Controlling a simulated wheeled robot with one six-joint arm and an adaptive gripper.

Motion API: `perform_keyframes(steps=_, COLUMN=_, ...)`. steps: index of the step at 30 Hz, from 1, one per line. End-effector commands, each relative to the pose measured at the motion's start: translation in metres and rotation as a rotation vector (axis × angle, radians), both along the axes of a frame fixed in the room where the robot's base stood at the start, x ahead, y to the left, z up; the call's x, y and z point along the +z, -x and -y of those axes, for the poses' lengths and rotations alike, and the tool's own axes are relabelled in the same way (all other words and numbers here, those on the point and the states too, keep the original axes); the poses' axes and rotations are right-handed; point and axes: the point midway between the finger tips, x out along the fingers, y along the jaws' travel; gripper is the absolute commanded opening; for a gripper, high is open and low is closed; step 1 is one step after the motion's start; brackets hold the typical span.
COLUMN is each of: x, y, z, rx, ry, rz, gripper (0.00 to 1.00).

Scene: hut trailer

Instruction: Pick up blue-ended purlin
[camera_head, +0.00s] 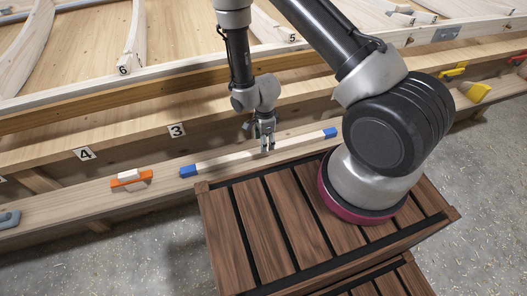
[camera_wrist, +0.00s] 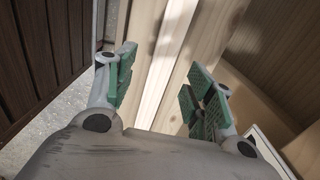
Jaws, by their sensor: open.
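The blue-ended purlin (camera_head: 225,159) is a slim pale wooden bar with a blue block at each end. It lies on the wooden ledge (camera_head: 60,208) in the head view. My gripper (camera_head: 267,142) points down at the purlin's middle, with its fingertips at or just above it. In the wrist view my gripper (camera_wrist: 162,80) is open, its green-padded fingers apart. A pale bar, apparently the purlin (camera_wrist: 168,68), runs between them without visible contact. Its blue ends are out of the wrist view.
An orange clamp-like item (camera_head: 131,179) and a grey handled tool (camera_head: 9,219) lie left on the ledge. Yellow items (camera_head: 475,91) are at the right. A brown slatted platform (camera_head: 265,228) stands in front, under my arm. Numbered beams rise behind.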

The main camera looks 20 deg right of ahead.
Motion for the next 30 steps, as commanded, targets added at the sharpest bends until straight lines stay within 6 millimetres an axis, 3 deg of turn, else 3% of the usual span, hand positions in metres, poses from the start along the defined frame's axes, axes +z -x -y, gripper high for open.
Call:
perform_keyframes(steps=12, x=-0.057, y=-0.004, z=-0.002, rx=0.002, ry=0.001, rz=-0.002, gripper=0.54)
perform_keyframes(steps=20, x=-0.061, y=-0.005, z=-0.002, rx=0.003, ry=0.000, rz=0.000, gripper=0.54)
perform_keyframes(steps=21, x=-0.061, y=-0.005, z=-0.002, rx=0.003, ry=0.000, rz=0.000, gripper=0.52)
perform_keyframes(steps=30, x=-0.061, y=-0.005, z=-0.002, rx=0.003, ry=0.000, rz=0.000, gripper=0.00)
